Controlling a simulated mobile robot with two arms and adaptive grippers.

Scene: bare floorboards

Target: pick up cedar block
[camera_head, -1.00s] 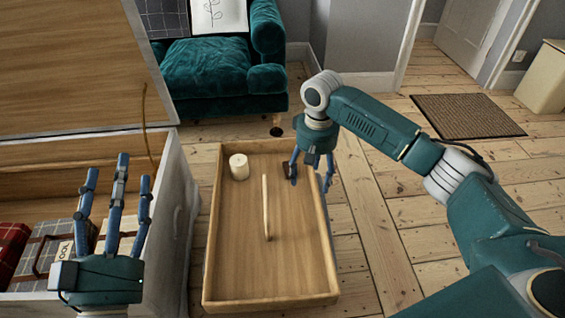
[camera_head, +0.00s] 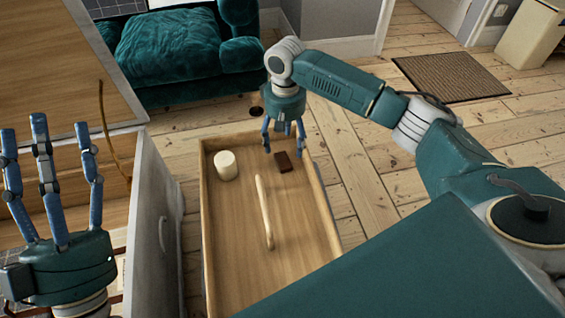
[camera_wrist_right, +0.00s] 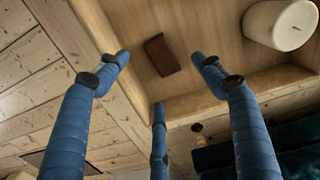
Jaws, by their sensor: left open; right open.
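The cedar block (camera_head: 283,162) is a small dark reddish-brown block lying in the wooden tray (camera_head: 231,283) near its far end. My right gripper (camera_head: 285,142) is open and empty just above and behind the block. In the right wrist view the block (camera_wrist_right: 161,55) lies on the tray floor beyond my spread fingers (camera_wrist_right: 160,85), not touching them as far as I can tell. My left gripper (camera_head: 52,180) is open and empty at the left, fingers pointing up, in front of a large open chest.
A white candle (camera_head: 226,166) stands left of the block, also in the right wrist view (camera_wrist_right: 280,24). A pale stick (camera_head: 264,212) lies mid-tray. The white-sided chest (camera_head: 155,215) stands left of the tray. A green armchair (camera_head: 180,60) is behind.

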